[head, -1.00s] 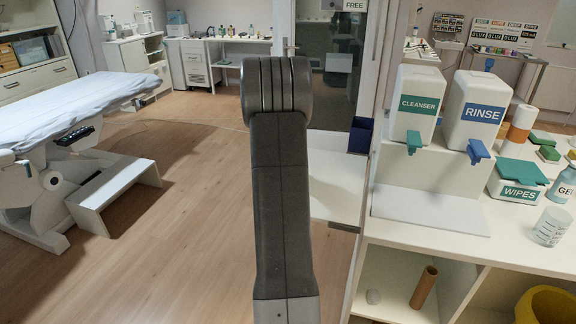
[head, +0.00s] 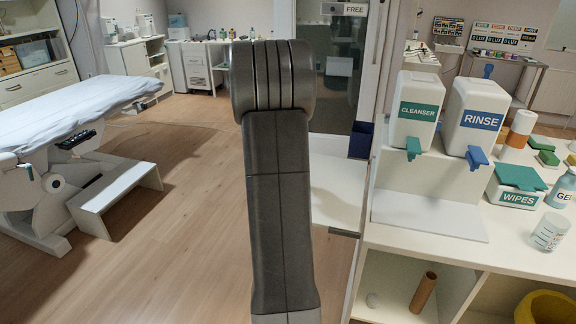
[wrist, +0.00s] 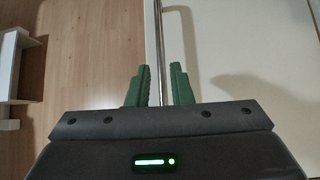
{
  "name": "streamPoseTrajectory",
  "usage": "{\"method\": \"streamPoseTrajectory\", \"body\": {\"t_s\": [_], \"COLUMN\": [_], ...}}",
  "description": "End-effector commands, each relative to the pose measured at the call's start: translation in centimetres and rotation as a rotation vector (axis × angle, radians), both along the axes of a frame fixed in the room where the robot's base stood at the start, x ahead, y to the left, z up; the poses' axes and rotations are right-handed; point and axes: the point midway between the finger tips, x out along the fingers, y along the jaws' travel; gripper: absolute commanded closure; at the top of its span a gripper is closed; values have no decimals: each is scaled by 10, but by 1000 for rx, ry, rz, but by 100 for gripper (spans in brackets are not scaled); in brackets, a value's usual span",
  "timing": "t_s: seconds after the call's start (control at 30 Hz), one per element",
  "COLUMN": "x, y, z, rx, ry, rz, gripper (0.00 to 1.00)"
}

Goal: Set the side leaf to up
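A flat white panel (head: 336,185), which looks like the side leaf, lies beside the counter, partly hidden behind my arm in the head view. I cannot tell for sure how it is set. In the wrist view a white surface (wrist: 255,70) fills the right side, with a thin metallic edge running up the middle. My gripper (wrist: 161,82) has two green fingers, apart, one on each side of that edge. Nothing shows clearly gripped between them. The gripper is hidden behind my arm in the head view.
The counter (head: 500,262) at right holds a cleanser dispenser (head: 416,108), a rinse dispenser (head: 477,115) and a wipes box (head: 516,188). A dark blue bin (head: 361,139) stands by the panel. A couch (head: 70,110) and white step (head: 115,197) stand left. Floor between is clear.

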Motion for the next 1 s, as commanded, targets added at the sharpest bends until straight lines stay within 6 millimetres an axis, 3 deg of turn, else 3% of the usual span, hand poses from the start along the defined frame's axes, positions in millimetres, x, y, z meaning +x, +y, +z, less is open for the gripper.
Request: {"method": "streamPoseTrajectory", "body": {"t_s": [0.13,0.4,0.83,1.0], "x": [-22,-44,-46,-38], "y": [5,9,10,8], "z": [26,46,47,37], "rx": [-1,0,-1,0], "ry": [-2,-1,-1,1], "rz": [1,1,1,-1], "gripper": [80,80,80,80]}}
